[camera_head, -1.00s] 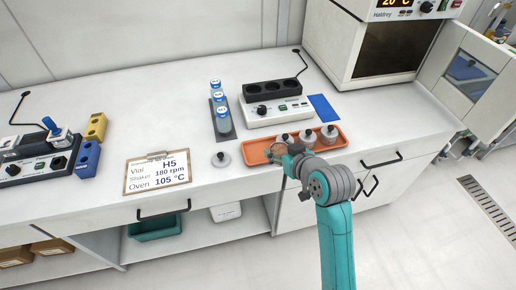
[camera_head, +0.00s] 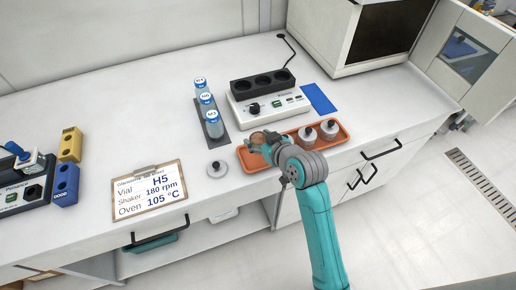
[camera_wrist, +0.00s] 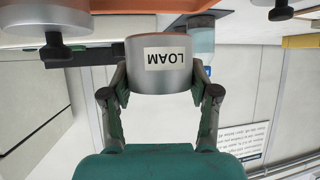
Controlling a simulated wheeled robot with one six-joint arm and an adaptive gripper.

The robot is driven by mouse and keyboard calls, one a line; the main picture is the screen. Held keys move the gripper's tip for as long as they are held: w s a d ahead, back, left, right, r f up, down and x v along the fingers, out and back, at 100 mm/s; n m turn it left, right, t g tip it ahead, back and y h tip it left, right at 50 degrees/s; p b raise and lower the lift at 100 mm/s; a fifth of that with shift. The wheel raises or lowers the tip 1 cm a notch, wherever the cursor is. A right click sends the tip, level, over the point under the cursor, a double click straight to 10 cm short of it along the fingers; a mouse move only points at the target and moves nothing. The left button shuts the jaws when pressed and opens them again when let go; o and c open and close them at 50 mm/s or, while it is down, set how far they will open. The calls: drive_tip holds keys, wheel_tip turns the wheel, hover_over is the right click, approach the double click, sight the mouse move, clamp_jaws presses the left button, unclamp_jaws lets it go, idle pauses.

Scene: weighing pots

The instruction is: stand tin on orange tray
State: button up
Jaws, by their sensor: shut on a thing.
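My gripper (camera_wrist: 160,92) is shut on an open metal tin (camera_wrist: 160,78) labelled LOAM, which appears upside down in the inverted wrist view. In the head view the tin's brown contents (camera_head: 258,138) show at its top, over the left end of the orange tray (camera_head: 247,164). My gripper (camera_head: 268,143) hides part of the tin and tray there. I cannot tell whether the tin's base touches the tray. Two lidded tins stand in the tray's right part, one in the middle (camera_head: 307,136) and one at the right (camera_head: 329,130).
A knobbed lid (camera_head: 217,169) lies on the bench left of the tray. A scale-like white device (camera_head: 268,108) with a black block stands behind the tray. Blue-capped vials (camera_head: 212,122) stand at the back left. A clipboard (camera_head: 150,190) lies further left.

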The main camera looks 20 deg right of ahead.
drive_tip(key=shift+f, duration=2.5)
drive_tip(key=o, duration=1)
drive_tip(key=shift+f, duration=0.1)
drive_tip(key=v, duration=1.2)
